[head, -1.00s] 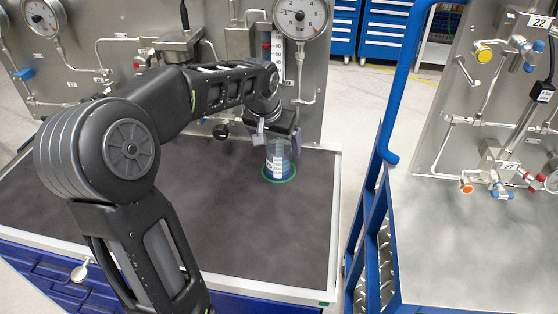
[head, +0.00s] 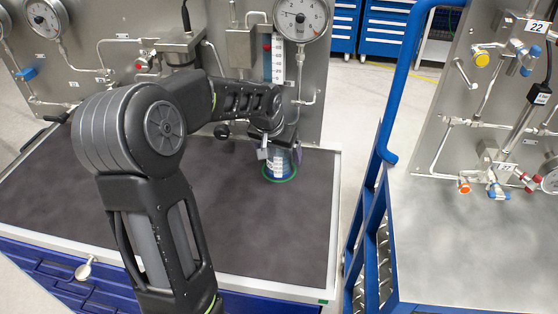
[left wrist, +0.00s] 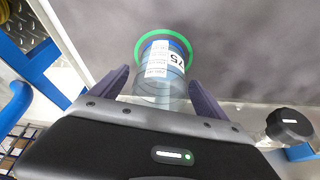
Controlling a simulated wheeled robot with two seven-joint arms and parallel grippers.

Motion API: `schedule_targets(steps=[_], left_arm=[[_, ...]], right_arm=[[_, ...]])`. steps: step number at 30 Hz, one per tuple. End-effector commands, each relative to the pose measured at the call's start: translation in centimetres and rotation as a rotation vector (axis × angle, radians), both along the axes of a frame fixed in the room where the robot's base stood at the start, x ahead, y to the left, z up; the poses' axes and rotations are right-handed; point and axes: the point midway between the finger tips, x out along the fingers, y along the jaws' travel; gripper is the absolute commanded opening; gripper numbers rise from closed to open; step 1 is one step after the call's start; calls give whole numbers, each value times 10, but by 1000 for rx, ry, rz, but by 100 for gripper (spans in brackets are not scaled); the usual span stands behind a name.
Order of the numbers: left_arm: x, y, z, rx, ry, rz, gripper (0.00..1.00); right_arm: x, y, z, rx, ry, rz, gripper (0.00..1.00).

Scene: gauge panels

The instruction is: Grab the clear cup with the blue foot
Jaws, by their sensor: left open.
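The clear cup (head: 279,165) stands upright on the dark mat (head: 230,220), near its right back part, with a blue foot inside a green ring. White labels show on its side. In the left wrist view the cup (left wrist: 163,68) lies between the two fingers of my left gripper (left wrist: 160,88), with a gap on each side. My left gripper (head: 279,153) is open around the cup's upper part in the head view, partly hiding its top. My right gripper is in neither view.
A steel gauge panel (head: 110,80) with pipes and dials stands behind the mat. A black knob (left wrist: 289,124) shows near the gripper in the left wrist view. A blue rail frame (head: 375,200) stands to the right. The mat's front is clear.

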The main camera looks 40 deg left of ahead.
Motion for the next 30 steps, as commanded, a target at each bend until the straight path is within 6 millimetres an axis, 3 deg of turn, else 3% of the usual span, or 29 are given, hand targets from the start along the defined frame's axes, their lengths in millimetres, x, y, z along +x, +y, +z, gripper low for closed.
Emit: schedule_targets(steps=[11,30], left_arm=[[0,0,0,0,0,0,84],[0,0,0,0,0,0,32]], right_arm=[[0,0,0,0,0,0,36],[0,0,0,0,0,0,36]])
